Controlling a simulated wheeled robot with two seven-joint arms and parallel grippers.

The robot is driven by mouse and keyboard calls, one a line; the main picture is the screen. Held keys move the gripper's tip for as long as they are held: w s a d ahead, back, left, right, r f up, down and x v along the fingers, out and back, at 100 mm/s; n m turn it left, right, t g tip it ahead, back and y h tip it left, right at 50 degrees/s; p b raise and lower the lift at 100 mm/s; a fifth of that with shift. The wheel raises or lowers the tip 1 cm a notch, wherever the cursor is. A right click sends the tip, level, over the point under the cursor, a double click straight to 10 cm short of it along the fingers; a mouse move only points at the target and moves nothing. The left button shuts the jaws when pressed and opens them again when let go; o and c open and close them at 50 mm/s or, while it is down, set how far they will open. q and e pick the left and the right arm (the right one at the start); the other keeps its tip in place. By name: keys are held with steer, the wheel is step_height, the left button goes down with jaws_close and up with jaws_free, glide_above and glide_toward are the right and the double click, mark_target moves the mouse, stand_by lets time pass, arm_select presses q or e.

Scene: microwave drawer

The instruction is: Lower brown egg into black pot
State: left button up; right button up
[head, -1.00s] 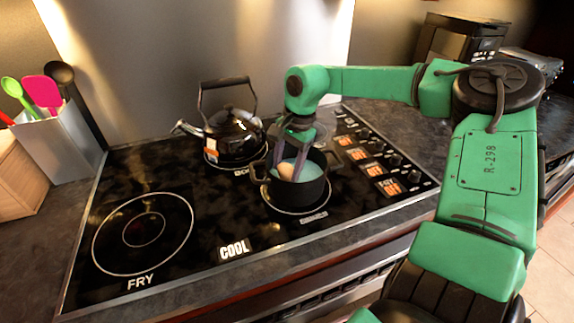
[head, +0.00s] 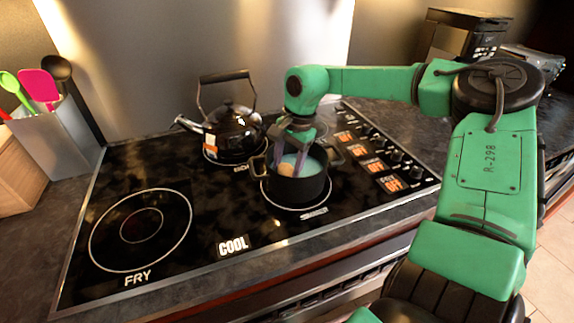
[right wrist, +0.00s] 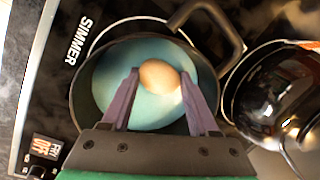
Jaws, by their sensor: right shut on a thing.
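The brown egg (head: 286,169) is inside the black pot (head: 298,190), over or in its blue-green contents (head: 304,165). My right gripper (head: 286,165) reaches down into the pot and is shut on the egg. In the right wrist view the egg (right wrist: 159,76) sits between the two purple fingertips, and the pot's rim (right wrist: 80,105) surrounds them. I cannot tell whether the egg touches the liquid or the bottom. The pot stands on the burner marked SIMMER. My left gripper is not in view.
A black kettle (head: 233,130) stands close behind the pot to the left; it also shows in the right wrist view (right wrist: 265,95). A utensil holder (head: 50,140) is at far left. The FRY burner (head: 140,230) is empty. Control knobs (head: 395,160) line the right edge.

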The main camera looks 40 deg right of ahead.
steer(key=shift+f+b, duration=0.95)
steer(key=shift+f, duration=0.15)
stand_by(0.3)
steer(key=o, duration=0.9)
steer(key=shift+c, duration=0.2)
steer(key=shift+r, duration=0.15)
step_height(320, 180, up, 14)
steer(key=s+d, duration=0.1)
steer(key=shift+s+d+b, duration=0.35)
steer(key=shift+s+d, duration=0.05)
